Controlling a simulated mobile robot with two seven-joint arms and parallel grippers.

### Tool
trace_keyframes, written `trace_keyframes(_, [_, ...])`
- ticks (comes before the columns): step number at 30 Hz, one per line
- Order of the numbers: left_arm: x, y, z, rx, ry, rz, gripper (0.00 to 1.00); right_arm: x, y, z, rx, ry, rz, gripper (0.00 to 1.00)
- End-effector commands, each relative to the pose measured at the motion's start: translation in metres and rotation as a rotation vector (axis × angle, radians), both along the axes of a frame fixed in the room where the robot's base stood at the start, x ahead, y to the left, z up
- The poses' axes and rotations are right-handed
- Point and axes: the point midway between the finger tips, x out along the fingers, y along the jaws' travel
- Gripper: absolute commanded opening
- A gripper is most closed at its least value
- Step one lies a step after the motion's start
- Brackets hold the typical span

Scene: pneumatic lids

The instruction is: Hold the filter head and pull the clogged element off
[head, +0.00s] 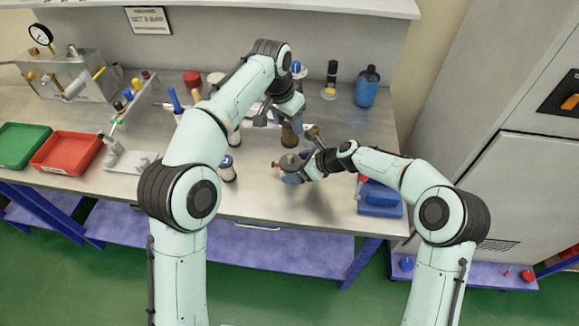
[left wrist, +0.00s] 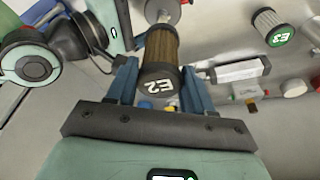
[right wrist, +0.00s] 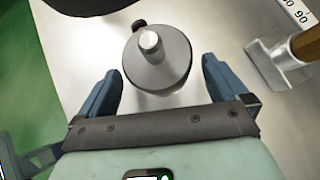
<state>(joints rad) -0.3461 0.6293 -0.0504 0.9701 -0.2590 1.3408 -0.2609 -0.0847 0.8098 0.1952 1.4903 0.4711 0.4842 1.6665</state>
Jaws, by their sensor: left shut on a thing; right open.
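A brown ribbed element with dark end caps, marked E2 (left wrist: 160,50), is held between the fingers of my left gripper (left wrist: 158,74). The element also shows in the head view (head: 289,135), below the left gripper (head: 296,118). A round grey filter head with a stub on top (right wrist: 158,62) lies between the fingers of my open right gripper (right wrist: 161,70). Clear gaps show beside it. In the head view the filter head (head: 289,163) has a red part on its left and sits nearer the front edge than the element. I cannot tell whether they touch.
Another element, marked E3 (left wrist: 275,28), stands on the bench to one side. A red tray (head: 66,152) and a green tray (head: 20,145) are at the left. A blue bottle (head: 367,87) stands at the back and a blue block (head: 380,199) at front right.

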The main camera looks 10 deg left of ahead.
Motion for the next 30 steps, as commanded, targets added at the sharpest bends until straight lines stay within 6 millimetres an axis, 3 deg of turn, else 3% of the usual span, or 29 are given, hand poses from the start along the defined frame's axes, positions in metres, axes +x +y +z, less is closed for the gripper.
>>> trace_keyframes(9, [0.0,0.0,0.0,-0.001,-0.001,0.0,0.09,-0.017,-0.047,0.046,-0.002,-0.002,-0.003,1.0])
trace_keyframes(15, [0.0,0.0,0.0,-0.001,-0.001,0.0,0.09,-0.026,-0.067,0.066,-0.002,0.001,-0.001,1.0])
trace_keyframes(30, [0.0,0.0,0.0,-0.001,-0.001,0.0,0.09,-0.029,-0.074,0.073,-0.001,0.003,0.0,1.0])
